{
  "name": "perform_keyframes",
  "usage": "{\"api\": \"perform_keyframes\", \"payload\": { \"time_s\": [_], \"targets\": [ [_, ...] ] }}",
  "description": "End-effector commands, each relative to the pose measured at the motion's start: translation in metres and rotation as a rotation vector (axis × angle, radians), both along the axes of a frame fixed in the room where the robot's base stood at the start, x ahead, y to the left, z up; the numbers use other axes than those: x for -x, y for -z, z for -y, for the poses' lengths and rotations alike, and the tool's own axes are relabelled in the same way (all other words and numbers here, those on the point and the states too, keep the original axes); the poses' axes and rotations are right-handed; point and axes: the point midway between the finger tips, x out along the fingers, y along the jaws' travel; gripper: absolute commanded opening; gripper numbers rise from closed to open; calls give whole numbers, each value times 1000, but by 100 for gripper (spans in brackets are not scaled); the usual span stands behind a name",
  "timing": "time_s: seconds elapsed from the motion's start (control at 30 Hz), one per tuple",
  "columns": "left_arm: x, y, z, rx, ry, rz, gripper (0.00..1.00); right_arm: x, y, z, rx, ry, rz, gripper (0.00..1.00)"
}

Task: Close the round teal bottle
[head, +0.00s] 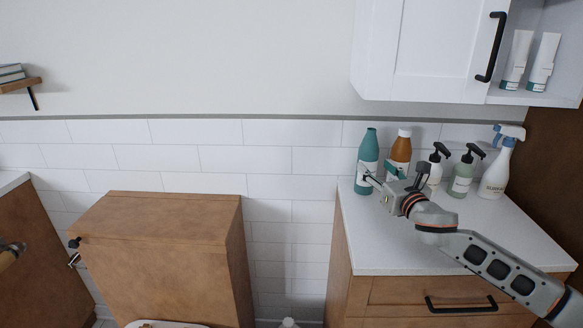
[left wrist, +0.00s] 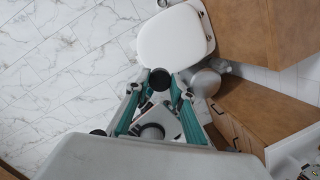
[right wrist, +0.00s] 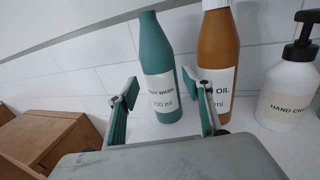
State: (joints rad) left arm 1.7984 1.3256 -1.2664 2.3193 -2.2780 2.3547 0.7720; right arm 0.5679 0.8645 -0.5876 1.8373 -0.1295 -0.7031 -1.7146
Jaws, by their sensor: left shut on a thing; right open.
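The round teal bottle (head: 367,163) stands upright at the left end of the white counter, with no cap visible on its narrow top. Its label shows in the right wrist view (right wrist: 160,75). My right gripper (head: 372,182) is open at the bottle's lower half. In the right wrist view its fingers (right wrist: 160,90) appear on either side of the bottle; I cannot tell if they touch it. My left gripper (left wrist: 160,90) is shut on a round black cap (left wrist: 160,79), away from the counter. The cap (head: 74,242) shows at the left in the head view.
An amber bottle (head: 400,147) with a pale cap stands close right of the teal one. Two pump bottles (head: 461,175) and a spray bottle (head: 497,168) stand further right. A wall cabinet (head: 430,50) hangs above. The counter's front (head: 385,245) is clear. A wooden box-like unit (head: 165,240) stands left.

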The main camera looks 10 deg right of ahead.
Motion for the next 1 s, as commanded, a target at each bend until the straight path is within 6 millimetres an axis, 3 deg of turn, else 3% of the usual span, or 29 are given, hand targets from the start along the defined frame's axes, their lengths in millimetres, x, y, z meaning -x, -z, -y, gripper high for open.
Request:
{"api": "perform_keyframes", "payload": {
  "time_s": [0.4,0.83,1.0],
  "targets": [
    [-1,12,0,0,0,-12,16,-53,2,-1,-1,1,-1,50],
    [-1,12,0,0,0,-12,16,-57,0,-1,0,0,0,50],
    [-1,12,0,0,0,-12,16,-57,0,-1,0,0,-1,6]
  ]
}}
